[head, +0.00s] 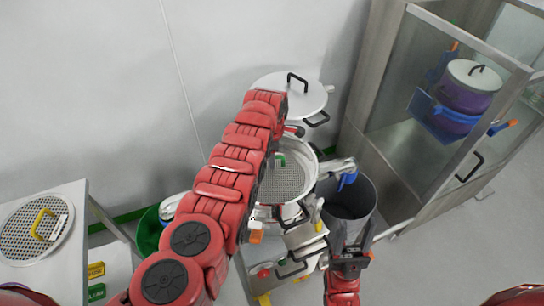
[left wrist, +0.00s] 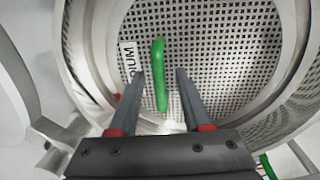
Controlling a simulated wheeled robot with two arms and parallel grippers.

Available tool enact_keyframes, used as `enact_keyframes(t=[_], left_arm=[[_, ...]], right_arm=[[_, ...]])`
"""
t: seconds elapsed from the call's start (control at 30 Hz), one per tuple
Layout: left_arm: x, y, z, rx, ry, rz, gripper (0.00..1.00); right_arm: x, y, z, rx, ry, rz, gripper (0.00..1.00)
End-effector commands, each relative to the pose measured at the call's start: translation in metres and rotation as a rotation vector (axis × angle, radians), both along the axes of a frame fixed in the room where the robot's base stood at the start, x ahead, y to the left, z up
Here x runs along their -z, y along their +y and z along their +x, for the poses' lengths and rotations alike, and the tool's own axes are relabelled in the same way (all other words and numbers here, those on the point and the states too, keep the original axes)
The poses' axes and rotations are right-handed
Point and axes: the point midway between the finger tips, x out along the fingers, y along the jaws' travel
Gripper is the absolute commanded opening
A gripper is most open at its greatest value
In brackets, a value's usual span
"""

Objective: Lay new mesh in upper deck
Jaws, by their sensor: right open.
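A round perforated mesh with a green handle (left wrist: 160,60) lies inside the pale ring of the sieve deck (left wrist: 92,45); a label ending in "DIUM" is beside the handle. In the head view the mesh (head: 287,182) shows in the machine at the centre, partly behind my left arm. My left gripper (left wrist: 161,76) is open over the mesh, one finger on each side of the green handle, with gaps showing. Its fingers are hidden in the head view. My right gripper (head: 353,232) is open and empty, low in front of the grey bin. Another mesh with a yellow handle (head: 43,224) lies on the left table.
A white lid with a black handle (head: 275,85) stands behind the deck. A grey bin (head: 366,193) is right of the machine and a green bin (head: 148,232) is left. A glass-fronted cabinet (head: 395,150) at the right holds purple containers. My left arm crosses the middle.

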Motion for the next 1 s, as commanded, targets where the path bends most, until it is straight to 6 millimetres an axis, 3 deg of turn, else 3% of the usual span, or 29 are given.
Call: enact_keyframes(t=[0.47, 0.7, 1.0], left_arm=[[-0.008, -0.001, 0.0, 0.0, 0.001, -0.001, 0.52], [-0.036, 0.0, -0.003, -0.001, -0.003, 0.0, 0.52], [-0.104, -0.001, -0.009, 0.001, -0.005, -0.002, 0.52]], right_arm=[[-0.001, 0.0, 0.0, 0.0, 0.0, 0.0, 0.52], [0.002, 0.0, 0.0, 0.0, 0.0, 0.0, 0.52], [0.025, 0.0, 0.0, 0.0, 0.0, 0.0, 0.52]])
